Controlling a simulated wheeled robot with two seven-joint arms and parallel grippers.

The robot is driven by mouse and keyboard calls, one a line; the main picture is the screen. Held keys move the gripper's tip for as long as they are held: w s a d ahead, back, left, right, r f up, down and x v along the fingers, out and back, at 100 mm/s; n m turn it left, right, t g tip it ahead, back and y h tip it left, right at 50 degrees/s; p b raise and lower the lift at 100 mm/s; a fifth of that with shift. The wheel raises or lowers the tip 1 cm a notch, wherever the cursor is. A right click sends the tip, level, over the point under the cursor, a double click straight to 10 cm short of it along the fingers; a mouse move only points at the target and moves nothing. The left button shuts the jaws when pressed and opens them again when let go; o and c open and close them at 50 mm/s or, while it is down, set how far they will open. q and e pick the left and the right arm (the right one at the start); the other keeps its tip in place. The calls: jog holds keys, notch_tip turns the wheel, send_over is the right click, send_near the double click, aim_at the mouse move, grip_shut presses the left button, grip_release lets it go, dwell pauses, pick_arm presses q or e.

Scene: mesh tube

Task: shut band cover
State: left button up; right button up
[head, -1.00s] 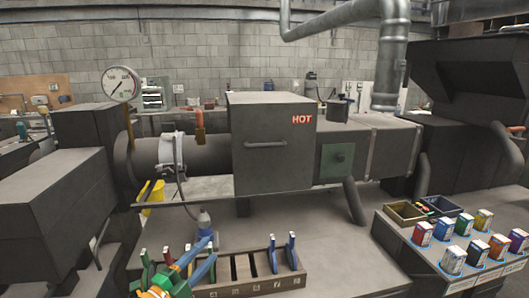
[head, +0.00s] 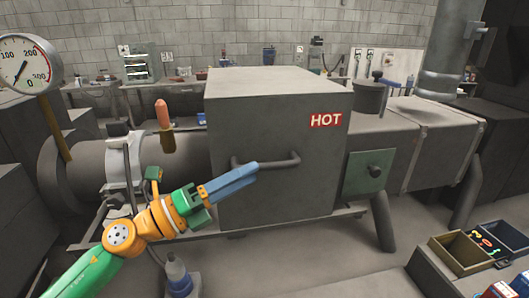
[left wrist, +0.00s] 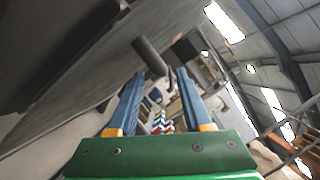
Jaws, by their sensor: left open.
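The band cover looks to be the large dark grey box (head: 275,150) with a red HOT label, around the middle of the horizontal tube (head: 185,155). A bar handle (head: 280,162) runs across its front; it also shows in the left wrist view (left wrist: 150,56). My left gripper (head: 254,168), with blue fingers, is at the left part of this handle. In the left wrist view the open fingers (left wrist: 160,75) stand either side of the handle's near end; I cannot tell whether they touch it. My right gripper is out of view.
A gauge (head: 27,62) stands at the left. An orange-handled lever (head: 163,118) and a clamp ring (head: 122,160) sit on the tube left of the box. A bottle (head: 177,275) stands below.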

aim_at(265, 166)
pick_arm(q)
jog(key=x, duration=0.2)
jog(key=p+x, duration=0.1)
jog(key=x, duration=0.1)
jog(key=shift+s+d+r, duration=0.15)
jog(key=shift+d+r, duration=0.15)
jog(key=shift+d, duration=0.05)
jog(key=shift+w+d+f, duration=0.15)
jog(key=shift+w+f, duration=0.05)
jog(key=shift+w, duration=0.15)
jog(key=shift+s, duration=0.15)
grip_shut()
jog(key=shift+r, duration=0.15)
dwell(0.4)
